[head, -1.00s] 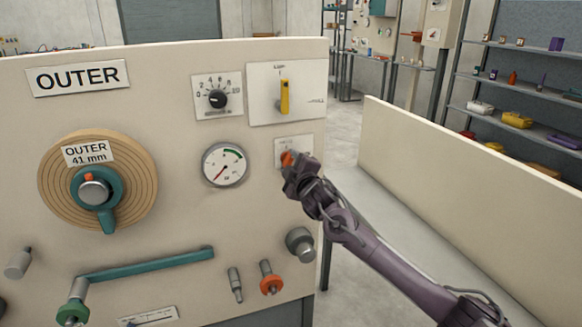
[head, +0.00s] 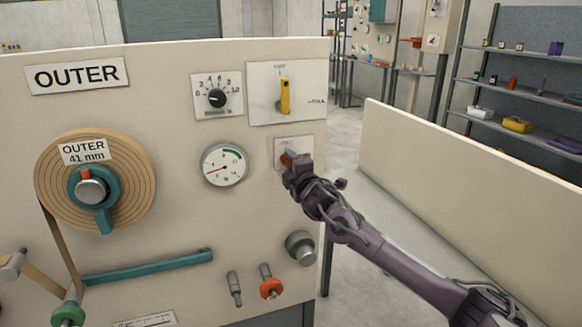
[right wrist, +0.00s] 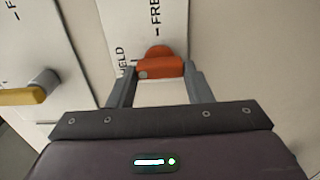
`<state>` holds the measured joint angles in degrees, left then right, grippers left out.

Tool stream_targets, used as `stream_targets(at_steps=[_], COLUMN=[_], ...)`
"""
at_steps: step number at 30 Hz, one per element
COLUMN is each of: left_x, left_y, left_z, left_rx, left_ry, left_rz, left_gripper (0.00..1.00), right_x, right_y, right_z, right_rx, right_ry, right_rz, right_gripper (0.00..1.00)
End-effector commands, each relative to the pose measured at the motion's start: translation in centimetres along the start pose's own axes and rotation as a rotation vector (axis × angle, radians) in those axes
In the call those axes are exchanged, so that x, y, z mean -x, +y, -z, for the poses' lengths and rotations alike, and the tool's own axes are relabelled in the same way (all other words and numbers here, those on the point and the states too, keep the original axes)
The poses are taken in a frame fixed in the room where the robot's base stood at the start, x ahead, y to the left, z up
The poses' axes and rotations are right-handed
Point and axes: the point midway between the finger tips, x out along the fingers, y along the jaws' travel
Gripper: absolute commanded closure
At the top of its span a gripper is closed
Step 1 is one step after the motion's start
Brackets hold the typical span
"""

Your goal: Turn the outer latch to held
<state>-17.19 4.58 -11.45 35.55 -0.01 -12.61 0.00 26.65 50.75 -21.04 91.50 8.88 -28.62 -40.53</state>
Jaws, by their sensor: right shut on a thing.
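The outer latch, an orange handle (right wrist: 160,66), sits on a white label plate marked HELD and FREE in the right wrist view. In the head view only a bit of its orange (head: 284,160) shows, on the right side of the OUTER panel (head: 180,130). My right gripper (head: 291,166) is shut on this handle, and its fingers stand on either side of it in the wrist view. My left gripper is not in view.
A yellow lever (head: 285,95) is above the latch. A pressure gauge (head: 224,165) and a black dial (head: 217,98) are to its left. A grey knob (head: 301,248) is below. A low cream wall (head: 450,190) stands to the right, beyond a gap.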

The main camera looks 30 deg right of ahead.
Motion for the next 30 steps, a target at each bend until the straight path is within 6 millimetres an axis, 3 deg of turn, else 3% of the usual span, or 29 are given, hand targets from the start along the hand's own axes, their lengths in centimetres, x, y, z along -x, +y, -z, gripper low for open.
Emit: stream_targets(at_steps=[8, 9, 14, 23, 30], left_x=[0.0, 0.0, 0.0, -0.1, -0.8], left_y=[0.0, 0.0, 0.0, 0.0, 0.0], left_z=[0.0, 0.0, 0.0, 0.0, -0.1], left_rx=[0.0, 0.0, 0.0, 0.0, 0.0], left_ry=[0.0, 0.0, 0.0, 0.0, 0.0], left_rz=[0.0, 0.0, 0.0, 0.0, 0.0], left_gripper=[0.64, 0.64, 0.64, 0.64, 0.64], right_x=[0.0, 0.0, 0.0, 0.2, 3.0], right_y=[-0.1, -0.1, -0.1, -0.1, -0.3], right_z=[0.1, 0.1, 0.0, 0.0, 0.0], right_rx=[0.006, 0.006, 0.004, 0.003, 0.007], right_ry=[0.002, 0.002, 0.001, 0.0, 0.002], right_rz=[0.003, 0.003, 0.002, 0.002, 0.002], right_gripper=[0.77, 0.52, 0.33, 0.33, 0.33])
